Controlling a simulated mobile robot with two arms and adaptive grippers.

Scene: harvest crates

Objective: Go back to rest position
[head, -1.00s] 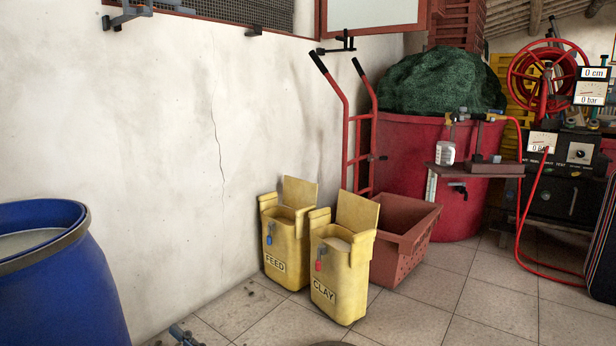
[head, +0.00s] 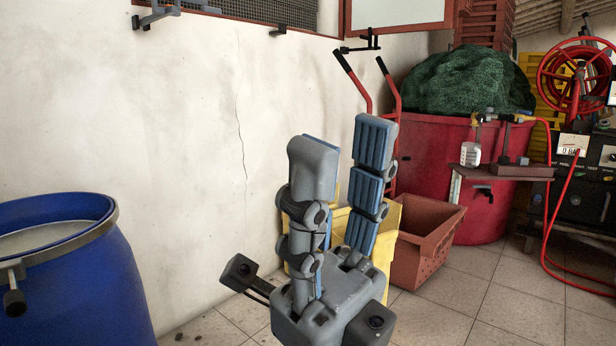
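My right gripper (head: 344,148) stands upright in the middle of the head view, with its fingers pointing up. Its two blue-padded fingers are apart with nothing between them, so it is open and empty. It shows in front of the yellow bins (head: 382,243) and hides most of them, including their labels. I cannot tell how far it is from them. My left gripper is not in view.
A blue barrel (head: 85,285) stands at the left by the white wall. Behind the gripper are a reddish crate (head: 425,245), a red hand truck (head: 361,92) and a big red tub (head: 435,150) with green netting. Tiled floor is clear at lower right.

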